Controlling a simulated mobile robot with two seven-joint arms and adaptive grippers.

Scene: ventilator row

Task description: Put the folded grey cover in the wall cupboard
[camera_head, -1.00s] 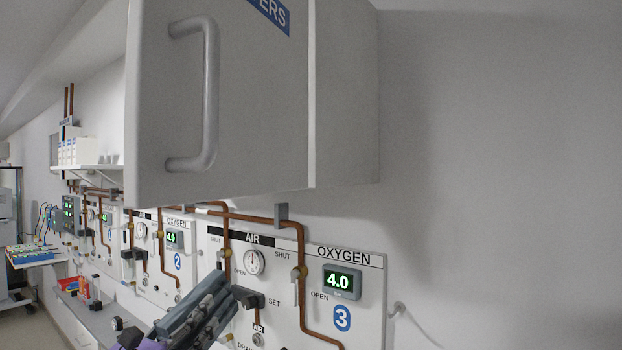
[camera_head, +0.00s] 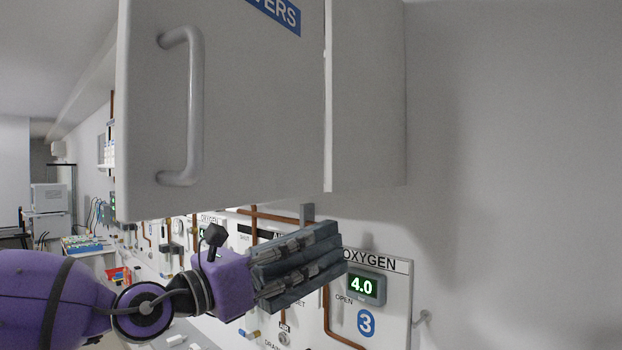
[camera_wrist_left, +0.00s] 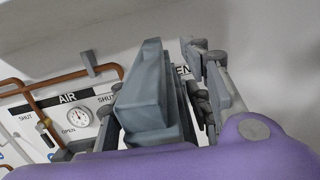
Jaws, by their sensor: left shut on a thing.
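The folded grey cover (camera_head: 318,236) is a blue-grey folded slab, held in my left gripper (camera_head: 325,258), which is shut on it. In the left wrist view the cover (camera_wrist_left: 143,92) sits between the fingers, which hide parts of it. The wall cupboard (camera_head: 365,100) is a pale grey box on the wall, with a large door (camera_head: 260,110), a bar handle (camera_head: 196,105) and a blue label ending in "ERS". My left gripper and the cover are below the cupboard. My right gripper is not in view.
Behind the gripper is a wall panel with copper pipes (camera_head: 327,310), an oxygen display (camera_head: 362,287) reading 4.0 and valves. The wall at the right (camera_head: 520,150) is bare. A bench with items runs along the left.

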